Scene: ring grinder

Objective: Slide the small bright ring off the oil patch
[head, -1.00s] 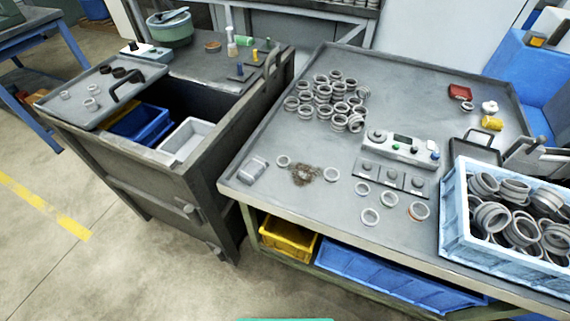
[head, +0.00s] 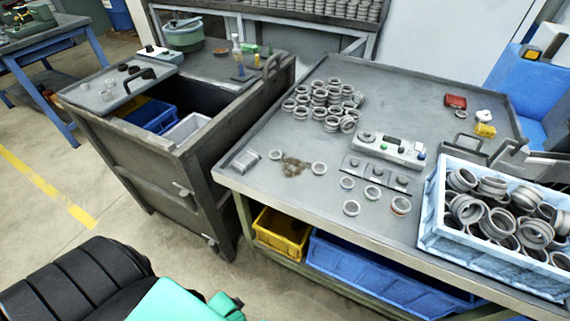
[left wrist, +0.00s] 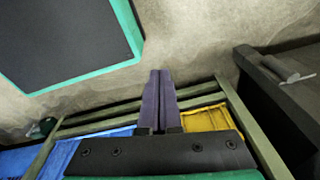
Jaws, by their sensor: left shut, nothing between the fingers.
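A dark brown oil patch (head: 293,166) lies near the front left of the grey workbench top. One small bright ring (head: 275,154) sits at its left edge and another small bright ring (head: 318,168) sits just right of it. I cannot tell whether either touches the oil. My left gripper (left wrist: 160,74) shows in the left wrist view, its two purple fingers shut together and empty. It is over the floor and the bench's lower shelf, away from the rings. My right gripper is not in view.
A blue crate (head: 432,215) of rings stands at the bench's front right. A control box (head: 390,150) and ring pile (head: 325,100) lie behind the patch. A yellow bin (head: 282,232) is below.

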